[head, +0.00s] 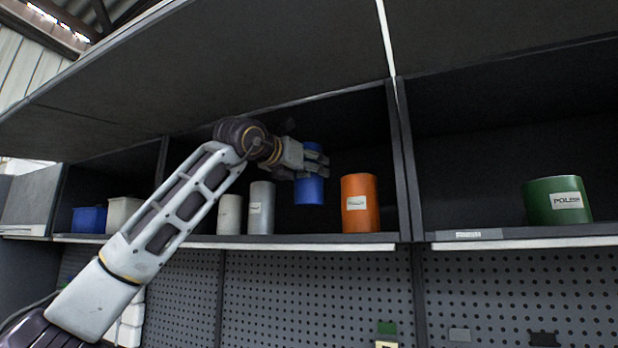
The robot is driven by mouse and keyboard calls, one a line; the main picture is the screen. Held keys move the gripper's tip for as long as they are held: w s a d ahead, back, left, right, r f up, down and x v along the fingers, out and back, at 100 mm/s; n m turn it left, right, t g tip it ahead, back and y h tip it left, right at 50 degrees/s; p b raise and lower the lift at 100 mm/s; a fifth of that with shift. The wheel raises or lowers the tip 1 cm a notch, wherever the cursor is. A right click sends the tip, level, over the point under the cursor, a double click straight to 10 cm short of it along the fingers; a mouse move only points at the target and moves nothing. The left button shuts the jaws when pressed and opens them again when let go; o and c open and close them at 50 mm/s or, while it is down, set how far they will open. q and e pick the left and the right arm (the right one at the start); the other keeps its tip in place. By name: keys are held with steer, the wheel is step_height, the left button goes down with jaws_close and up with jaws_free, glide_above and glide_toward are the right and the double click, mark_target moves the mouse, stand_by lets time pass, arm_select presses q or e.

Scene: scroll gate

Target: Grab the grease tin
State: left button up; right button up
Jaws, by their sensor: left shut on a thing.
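My left gripper (314,164) reaches into the middle shelf bay from the left and is shut on a blue tin (309,192). The blue tin is upright, and its base appears higher than the bases of its neighbours, clear of the shelf board. The fingers cover its upper middle; no label shows on it, so I cannot read whether it is the grease tin. An orange tin (360,205) with a small white label stands to its right. A grey tin (261,208) and a whitish tin (229,214) stand to its left. My right gripper is not in view.
A green tin labelled POLISH (557,201) stands in the right bay. A blue bin (89,220) and a pale bin (122,214) sit at the left. An upright divider (404,160) separates the bays. The shelf edge (330,246) runs below; pegboard (300,290) is underneath.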

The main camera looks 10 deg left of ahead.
arm_select(q)
steer(key=shift+s+a+r+b, duration=0.1)
steer(key=shift+s+a+b, duration=0.2)
steer(key=shift+s+a, duration=0.25)
steer(key=s+a+b, duration=0.3)
steer(key=s+a, duration=0.8)
steer(key=a, duration=0.2)
steer(key=shift+s+a+b, duration=0.15)
steer(key=shift+a+b, duration=0.2)
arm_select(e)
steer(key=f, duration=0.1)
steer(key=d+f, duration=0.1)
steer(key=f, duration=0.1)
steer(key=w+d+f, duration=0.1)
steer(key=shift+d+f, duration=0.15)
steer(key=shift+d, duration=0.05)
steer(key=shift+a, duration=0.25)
